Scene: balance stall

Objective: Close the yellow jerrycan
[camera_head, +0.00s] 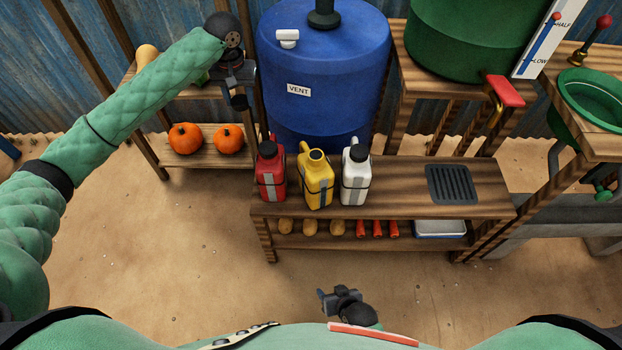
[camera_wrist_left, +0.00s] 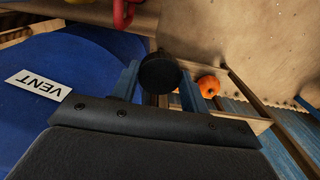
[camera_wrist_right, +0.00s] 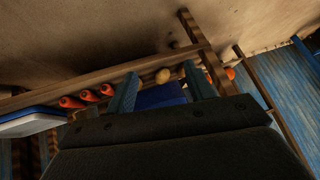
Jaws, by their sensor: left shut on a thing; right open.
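The yellow jerrycan (camera_head: 316,187) stands upright on the bench between the red jerrycan (camera_head: 270,178) and the white jerrycan (camera_head: 356,182). Its mouth (camera_head: 316,155) is uncovered, while the other two wear black caps. My left gripper (camera_head: 236,92) is shut on a round black cap (camera_wrist_left: 160,73), up and to the left of the jerrycans in the head view, beside the blue tank. The cap sits between both fingers in the left wrist view. My right gripper (camera_head: 333,299) is open and empty, low in front of the bench; its spread fingers show in the right wrist view (camera_wrist_right: 163,92).
The blue tank (camera_head: 320,85) with a VENT label stands behind the jerrycans. A dark grate (camera_head: 452,184) lies on the bench's right part. Pumpkins (camera_head: 185,138) sit on a shelf at left. A red-handled tap (camera_head: 505,91) juts out at right.

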